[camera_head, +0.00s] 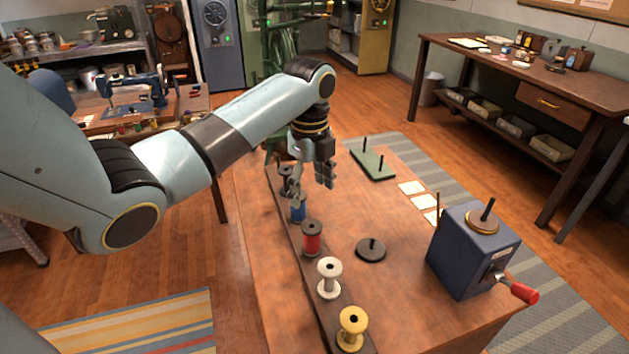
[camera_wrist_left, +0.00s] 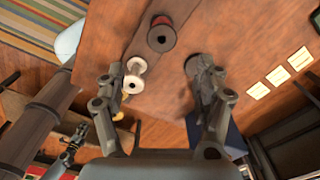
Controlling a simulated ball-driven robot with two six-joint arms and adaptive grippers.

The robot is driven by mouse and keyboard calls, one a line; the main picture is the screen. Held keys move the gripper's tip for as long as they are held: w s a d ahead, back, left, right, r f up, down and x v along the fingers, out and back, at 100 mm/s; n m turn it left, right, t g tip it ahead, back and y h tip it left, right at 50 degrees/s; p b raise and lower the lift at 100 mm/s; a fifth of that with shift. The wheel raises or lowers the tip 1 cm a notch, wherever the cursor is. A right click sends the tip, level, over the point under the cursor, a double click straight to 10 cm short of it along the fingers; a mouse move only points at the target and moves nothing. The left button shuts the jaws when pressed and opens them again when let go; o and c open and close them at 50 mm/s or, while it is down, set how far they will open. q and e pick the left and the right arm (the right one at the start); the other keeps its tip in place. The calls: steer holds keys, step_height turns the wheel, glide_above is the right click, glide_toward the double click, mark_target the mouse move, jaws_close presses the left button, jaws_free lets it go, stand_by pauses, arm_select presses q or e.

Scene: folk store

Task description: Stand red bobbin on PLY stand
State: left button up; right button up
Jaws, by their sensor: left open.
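The red bobbin (camera_head: 312,238) stands upright in a row on the dark strip along the table's left side. It also shows from above in the left wrist view (camera_wrist_left: 161,36). My left gripper (camera_head: 312,186) is open and empty above the table, behind the red bobbin and near the blue bobbin (camera_head: 298,210). Its two fingers are spread apart in the left wrist view (camera_wrist_left: 160,70). A round black stand with one short peg (camera_head: 371,252) sits bare right of the red bobbin. A green base with two pegs (camera_head: 373,163) lies farther back. No PLY label is readable on either.
A white bobbin (camera_head: 328,280) and yellow bobbin (camera_head: 351,330) stand in front of the red one; a dark bobbin (camera_head: 285,180) stands behind. A blue box with a red crank handle (camera_head: 470,250) stands at right. Several pale cards (camera_head: 424,202) lie behind it.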

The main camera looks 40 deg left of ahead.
mark_target(312, 221)
arm_select(q)
step_height(312, 221, down, 6)
steer(key=b, duration=0.6)
steer(key=shift+w+b, duration=0.1)
steer(key=shift+b, duration=0.2)
steer(key=shift+f, duration=0.35)
step_height(312, 221, down, 2)
steer(key=shift+f+b, duration=0.1)
steer(key=shift+b, duration=0.3)
steer(key=shift+f, duration=0.65)
arm_select(e)
step_height(312, 221, down, 8)
steer(key=shift+f, duration=0.25)
arm_select(q)
steer(key=shift+c, duration=0.2)
arm_select(e)
steer(key=shift+a, duration=0.1)
arm_select(q)
steer(key=c, duration=0.7)
steer(key=shift+r, duration=0.15)
arm_select(e)
steer(key=shift+r, duration=0.15)
